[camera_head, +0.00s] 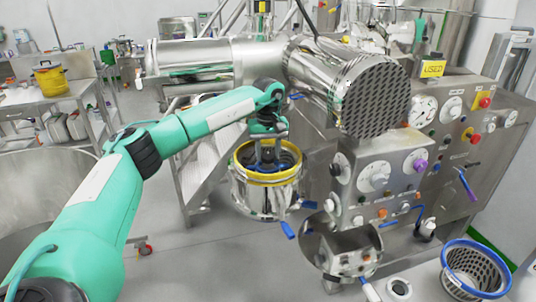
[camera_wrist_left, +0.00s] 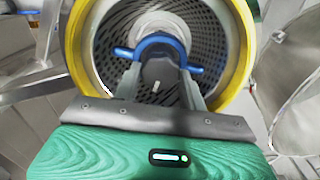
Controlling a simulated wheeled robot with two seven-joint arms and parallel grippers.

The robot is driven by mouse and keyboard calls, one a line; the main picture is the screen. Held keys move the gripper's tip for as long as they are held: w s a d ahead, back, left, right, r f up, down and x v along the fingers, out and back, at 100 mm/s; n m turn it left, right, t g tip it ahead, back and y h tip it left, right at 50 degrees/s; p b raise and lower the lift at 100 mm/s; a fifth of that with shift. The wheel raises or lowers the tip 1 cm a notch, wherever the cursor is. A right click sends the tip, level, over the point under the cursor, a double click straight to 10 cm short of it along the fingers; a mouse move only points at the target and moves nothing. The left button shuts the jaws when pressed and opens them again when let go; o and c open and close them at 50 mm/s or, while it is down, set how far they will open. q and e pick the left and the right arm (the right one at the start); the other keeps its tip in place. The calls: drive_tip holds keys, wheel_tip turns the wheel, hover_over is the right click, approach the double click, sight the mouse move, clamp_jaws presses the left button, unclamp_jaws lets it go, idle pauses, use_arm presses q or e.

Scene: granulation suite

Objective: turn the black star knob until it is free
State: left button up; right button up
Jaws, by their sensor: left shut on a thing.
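My left gripper (camera_head: 266,150) reaches down into the mouth of a steel housing (camera_head: 268,196) with a yellow rim, left of the control panel. My right gripper is not in view.
A large steel cylinder with a perforated end (camera_head: 375,97) is close to the right of my left arm. A control panel (camera_head: 378,178) with knobs stands right of the housing. A blue-rimmed basket (camera_head: 474,268) is at lower right. Floor at lower centre is clear.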

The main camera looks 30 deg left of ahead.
use_arm(q)
drive_tip(key=n+b, duration=0.1)
drive_tip(key=n, duration=0.2)
drive_tip(key=shift+f+n, duration=0.1)
drive_tip(key=shift+n, duration=0.3)
drive_tip(key=n+b, duration=0.1)
drive_tip(key=n, duration=0.3)
drive_tip(key=shift+n, duration=0.3)
drive_tip(key=n+b, duration=0.1)
drive_tip(key=n, duration=0.7)
drive_tip(key=shift+s, duration=0.1)
drive_tip(key=n, duration=0.4)
drive_tip(key=shift+n+b, duration=0.3)
drive_tip(key=shift+b, duration=0.1)
drive_tip(key=n, duration=0.4)
drive_tip(key=shift+n, duration=0.3)
drive_tip(key=n, duration=0.4)
drive_tip(key=shift+b, duration=0.35)
drive_tip(key=shift+d+n, duration=0.1)
drive_tip(key=shift+n, duration=1.6)
